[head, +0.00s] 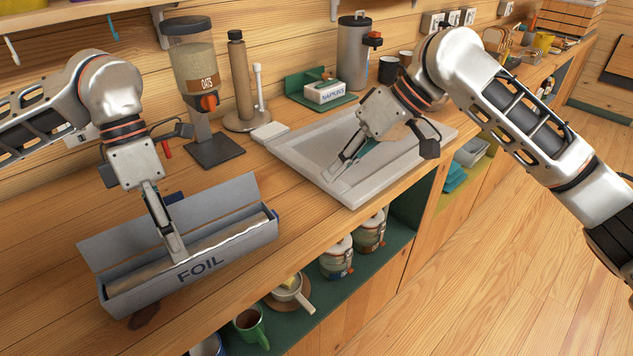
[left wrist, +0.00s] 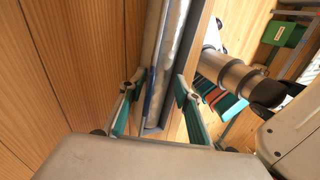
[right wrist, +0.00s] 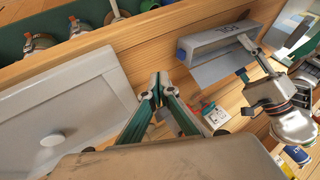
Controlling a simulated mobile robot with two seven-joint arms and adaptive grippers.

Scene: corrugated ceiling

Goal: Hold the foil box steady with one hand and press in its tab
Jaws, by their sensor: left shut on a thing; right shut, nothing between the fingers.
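The foil box (head: 228,246) is a long grey carton marked FOIL, lying on the counter with its lid open and a foil roll (head: 213,248) inside. A small blue tab (right wrist: 181,55) shows at one end, and at the box's right end in the head view (head: 276,215). My right gripper (head: 336,172) is shut and empty above the grey tray, apart from the box.
The grey tray or sink (head: 358,194) lies right of the box. An oats dispenser (head: 195,70), a paper-towel holder (head: 241,80) and a napkin box (head: 325,92) stand behind. Mugs and jars (head: 337,258) fill the shelf below. Bare counter lies between box and tray.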

